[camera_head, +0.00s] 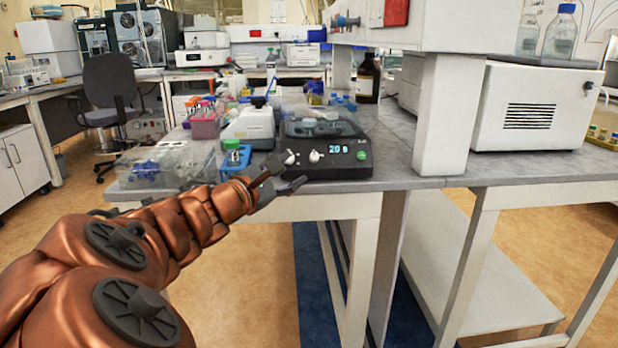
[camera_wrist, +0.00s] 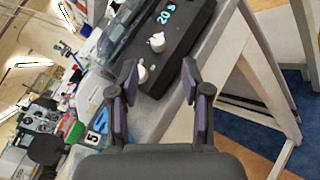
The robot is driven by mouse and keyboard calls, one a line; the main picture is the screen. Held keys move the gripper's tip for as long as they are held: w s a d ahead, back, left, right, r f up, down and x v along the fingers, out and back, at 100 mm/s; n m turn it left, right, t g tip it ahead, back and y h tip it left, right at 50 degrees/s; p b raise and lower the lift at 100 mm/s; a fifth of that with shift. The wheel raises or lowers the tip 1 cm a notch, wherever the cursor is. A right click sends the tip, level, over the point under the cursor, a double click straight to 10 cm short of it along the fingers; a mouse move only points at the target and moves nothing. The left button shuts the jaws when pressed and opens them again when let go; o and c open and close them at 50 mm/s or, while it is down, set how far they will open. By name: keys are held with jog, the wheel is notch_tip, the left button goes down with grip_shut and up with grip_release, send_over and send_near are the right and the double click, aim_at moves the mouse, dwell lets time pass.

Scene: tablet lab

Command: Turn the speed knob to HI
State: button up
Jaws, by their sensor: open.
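A black device (camera_head: 345,166) with a lit display reading about "20 S" stands at the bench's front edge. Its front has two white knobs, a left one (camera_head: 290,157) and a right one (camera_head: 315,156). Their labels are too small to read, so I cannot tell which is the speed knob. My gripper (camera_head: 289,173) is open and empty in front of the left knob. In the wrist view the left knob (camera_wrist: 141,73) shows between the fingertips (camera_wrist: 160,74), nearer the left finger. The right knob (camera_wrist: 157,41) lies beyond them. Contact cannot be told.
A brown bottle (camera_head: 367,79) stands behind. The floor in front of the bench is open.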

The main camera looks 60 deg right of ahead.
aim_at(313, 157)
jog(key=shift+d+f+b, duration=0.1)
jog(key=shift+d+b, duration=0.35)
jog(key=shift+d, duration=3.5)
grip_shut()
